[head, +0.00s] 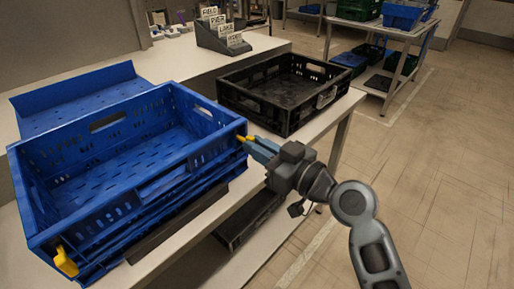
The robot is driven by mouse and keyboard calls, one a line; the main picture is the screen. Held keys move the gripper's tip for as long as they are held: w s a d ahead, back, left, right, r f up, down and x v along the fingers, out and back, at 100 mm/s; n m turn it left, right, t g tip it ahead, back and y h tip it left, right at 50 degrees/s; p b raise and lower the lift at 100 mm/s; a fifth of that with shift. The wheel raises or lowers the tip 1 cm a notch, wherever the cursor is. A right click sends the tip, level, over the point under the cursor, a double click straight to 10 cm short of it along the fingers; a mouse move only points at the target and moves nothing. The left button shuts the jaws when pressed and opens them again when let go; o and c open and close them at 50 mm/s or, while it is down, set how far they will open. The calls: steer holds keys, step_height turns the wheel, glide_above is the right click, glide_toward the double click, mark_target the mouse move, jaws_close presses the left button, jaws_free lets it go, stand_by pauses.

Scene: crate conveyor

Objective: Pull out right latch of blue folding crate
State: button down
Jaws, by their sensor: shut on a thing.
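The blue folding crate (112,120) stands open and upright on the left of the table in the head view. Its yellow latch at the far right corner (243,138) shows just past my gripper's fingertips. My gripper (250,146) reaches in from the right and is shut on that latch, the right one as I see it. The fingers hide part of the latch, so I cannot tell how far out it sits. A second yellow latch (66,261) is at the crate's near left corner and stands clear of the gripper.
A black crate (243,97) stands just behind my gripper on the table (338,108). A blue panel (73,95) lies behind the blue crate. A grey card holder (226,42) stands at the back. Another black crate (236,226) is below the table. The floor at right is clear.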

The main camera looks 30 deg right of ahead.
steer(key=c, duration=1.1)
jaws_free()
steer(key=shift+s, duration=0.1)
steer(key=shift+b+v, duration=0.95)
steer(key=shift+v, duration=2.9)
